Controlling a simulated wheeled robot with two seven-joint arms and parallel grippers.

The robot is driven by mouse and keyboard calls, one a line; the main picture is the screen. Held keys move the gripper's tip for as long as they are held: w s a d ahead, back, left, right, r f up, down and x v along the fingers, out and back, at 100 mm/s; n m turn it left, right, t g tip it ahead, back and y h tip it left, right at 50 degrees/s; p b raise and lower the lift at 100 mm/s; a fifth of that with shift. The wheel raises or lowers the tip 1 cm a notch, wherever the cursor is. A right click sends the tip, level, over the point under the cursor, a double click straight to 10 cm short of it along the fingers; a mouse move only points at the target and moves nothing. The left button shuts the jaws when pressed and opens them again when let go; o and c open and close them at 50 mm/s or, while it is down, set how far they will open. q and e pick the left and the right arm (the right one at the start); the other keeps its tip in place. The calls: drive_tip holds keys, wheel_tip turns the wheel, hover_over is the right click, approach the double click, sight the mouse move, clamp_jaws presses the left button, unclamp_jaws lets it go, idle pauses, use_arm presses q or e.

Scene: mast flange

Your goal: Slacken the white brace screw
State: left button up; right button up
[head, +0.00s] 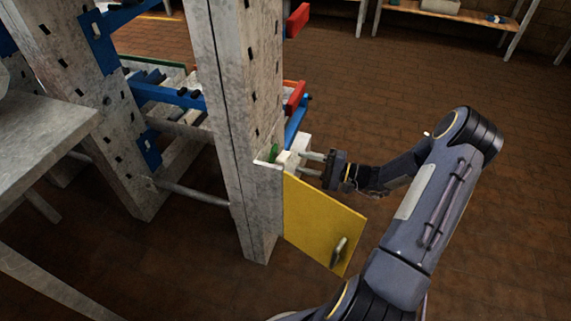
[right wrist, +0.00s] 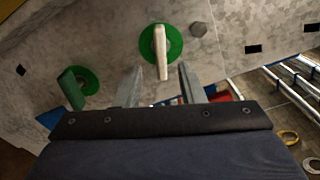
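The white brace screw shows as a pale, bar-shaped handle (right wrist: 162,52) on a round green disc (right wrist: 170,36) on the grey mast face in the right wrist view. A second green disc with a green handle (right wrist: 72,89) is to its left. My right gripper (right wrist: 158,80) is open, its two fingers apart and pointing at the mast. The white handle lies just beyond and between the fingertips, and no grip on it shows. In the head view my right gripper (head: 303,163) is at the mast's right side, above a yellow panel. My left gripper is not in view.
The grey mast (head: 228,90) stands upright in the middle. The yellow panel (head: 318,222) with a metal handle (head: 338,250) sticks out below my right gripper. Open brick floor (head: 440,85) lies to the right.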

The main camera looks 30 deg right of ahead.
sight(285, 156)
drive_tip(key=shift+x, duration=3.35)
drive_tip(key=shift+c, duration=0.4)
drive_tip(key=shift+s+r, duration=0.1)
clamp_jaws()
